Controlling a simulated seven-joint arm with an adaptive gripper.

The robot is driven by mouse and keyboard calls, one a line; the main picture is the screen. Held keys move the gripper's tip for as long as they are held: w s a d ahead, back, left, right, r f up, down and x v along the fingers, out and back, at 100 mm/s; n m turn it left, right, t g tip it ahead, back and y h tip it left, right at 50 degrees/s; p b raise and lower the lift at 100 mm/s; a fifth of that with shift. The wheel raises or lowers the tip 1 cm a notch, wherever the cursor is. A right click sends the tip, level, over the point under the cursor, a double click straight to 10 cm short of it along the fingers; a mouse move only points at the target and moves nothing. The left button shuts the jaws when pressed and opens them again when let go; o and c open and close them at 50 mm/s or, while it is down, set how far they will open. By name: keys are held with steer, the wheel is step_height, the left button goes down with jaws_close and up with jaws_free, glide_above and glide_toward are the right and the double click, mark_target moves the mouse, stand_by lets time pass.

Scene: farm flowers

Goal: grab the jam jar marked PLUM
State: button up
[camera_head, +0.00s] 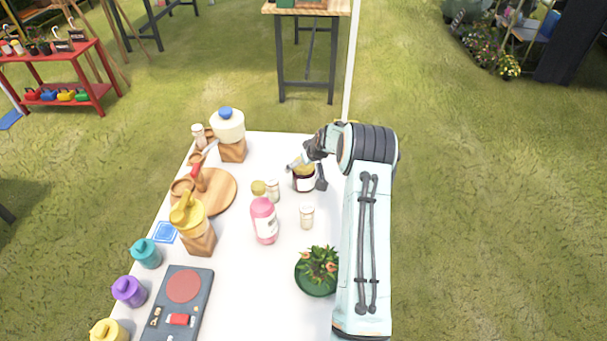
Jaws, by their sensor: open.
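A dark jar with a pale label and a yellowish lid (306,184) stands on the white table near its right edge. The writing on its label is too small to read, so I cannot tell whether it says PLUM. My gripper (307,172) is open and comes down over this jar from the upper right. One finger is at the jar's upper left and the other at its right side. I cannot tell whether either finger touches it. The gripper hides part of the jar's top.
Left of the jar stand a small jar (273,191) and a pink bottle (264,222). A white-lidded jar (307,216) and a potted plant (318,270) stand nearer. A round wooden board (216,192) lies to the left. The table (268,290) is bare at the front middle.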

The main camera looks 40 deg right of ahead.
steer(key=c, duration=1.3)
steer(key=shift+r, duration=0.15)
